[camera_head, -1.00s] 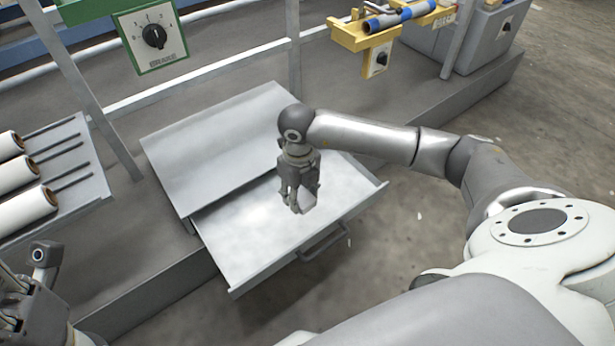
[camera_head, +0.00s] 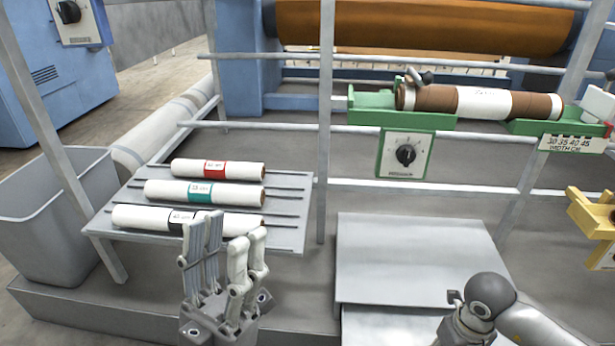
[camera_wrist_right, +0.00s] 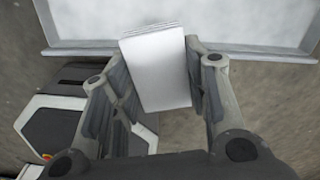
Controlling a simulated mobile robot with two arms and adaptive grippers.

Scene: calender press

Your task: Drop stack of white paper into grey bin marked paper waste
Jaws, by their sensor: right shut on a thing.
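A stack of white paper (camera_wrist_right: 160,62) sits between the fingers of my right gripper (camera_wrist_right: 157,82) in the right wrist view. The gripper is shut on it, and an open drawer (camera_wrist_right: 250,38) lies below and beyond. In the head view, only the wrist of that arm shows at the bottom right; its fingers and the stack are cut off. A grey bin (camera_head: 50,232) stands at the far left, its top open. No marking on it can be read. My left gripper (camera_head: 222,250) is open and empty, in front of the roll shelf.
A tilted shelf (camera_head: 290,230) holds three white rolls with red, teal and dark labels (camera_head: 218,170). Metal rails and posts (camera_head: 325,120) stand around the press. A green holder (camera_head: 400,118) carries a brown roll, with a dial below. A grey cover plate (camera_head: 415,255) lies over the drawer.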

